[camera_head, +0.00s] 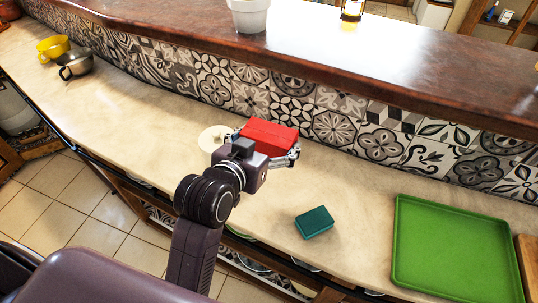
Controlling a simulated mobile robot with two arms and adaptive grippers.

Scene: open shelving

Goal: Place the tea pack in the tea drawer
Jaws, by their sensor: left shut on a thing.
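My left gripper (268,146) is shut on a red box (269,135) and holds it over the counter, near the tiled wall. The box lies between the two fingers, with its long side running left to right. A smaller teal box (314,222) lies on the counter to the right of my left arm. No label shows on either box, so I cannot tell which is the tea pack. No tea drawer can be made out in this view. My right gripper is not in view.
A green tray (455,255) lies on the counter at the right. A round beige object (213,138) sits behind my gripper. A raised brown ledge (330,52) runs behind the counter (365,200).

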